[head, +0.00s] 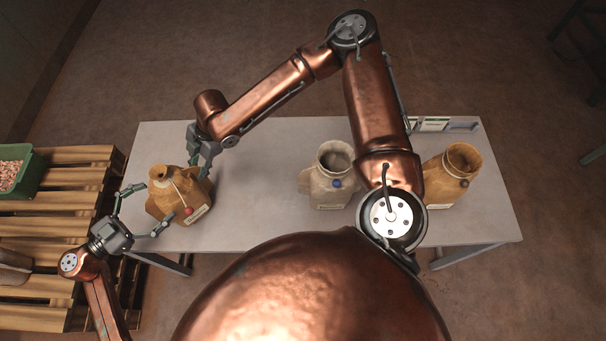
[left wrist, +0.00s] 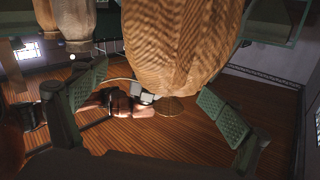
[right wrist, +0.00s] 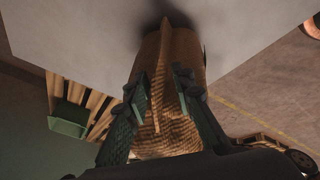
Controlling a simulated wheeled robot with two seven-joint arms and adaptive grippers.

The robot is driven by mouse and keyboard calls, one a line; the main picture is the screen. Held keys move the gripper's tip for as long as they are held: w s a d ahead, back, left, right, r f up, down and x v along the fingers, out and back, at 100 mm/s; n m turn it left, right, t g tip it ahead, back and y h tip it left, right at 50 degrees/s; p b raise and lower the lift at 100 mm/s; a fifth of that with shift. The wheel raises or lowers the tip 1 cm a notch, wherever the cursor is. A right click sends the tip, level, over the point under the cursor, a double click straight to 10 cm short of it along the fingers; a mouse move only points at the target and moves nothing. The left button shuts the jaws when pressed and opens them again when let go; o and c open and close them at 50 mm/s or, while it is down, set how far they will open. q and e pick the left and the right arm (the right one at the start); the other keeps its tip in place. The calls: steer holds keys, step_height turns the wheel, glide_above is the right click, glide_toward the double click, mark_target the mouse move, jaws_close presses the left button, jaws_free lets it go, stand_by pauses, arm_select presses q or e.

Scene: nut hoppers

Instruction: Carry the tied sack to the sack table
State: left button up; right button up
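The tied sack (head: 177,199) is tan burlap with a cord round its neck, a red bead and a pale label. It stands upright at the left end of the grey table (head: 262,205). My right gripper (head: 201,151) is at its back right side; in the right wrist view (right wrist: 158,95) its fingers close in on both sides of a ridge of burlap. My left gripper (head: 147,212) is open at the front left, its fingers spread and apart from the sack. In the left wrist view the sack (left wrist: 180,45) bulges between the fingers.
A pale open sack (head: 329,178) with a blue bead and a tan open sack (head: 452,172) stand further right on the table. Small trays (head: 447,124) lie at its back right edge. A wooden pallet (head: 62,222) with a green crate (head: 33,172) is at the left.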

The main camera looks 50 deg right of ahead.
steer(key=shift+s+a, duration=0.1)
arm_select(q)
steer(key=a, duration=1)
steer(key=shift+w+a, duration=0.25)
steer(key=shift+w, duration=0.2)
steer(key=shift+f, duration=0.1)
arm_select(e)
steer(key=o, duration=0.8)
steer(key=v, duration=1.2)
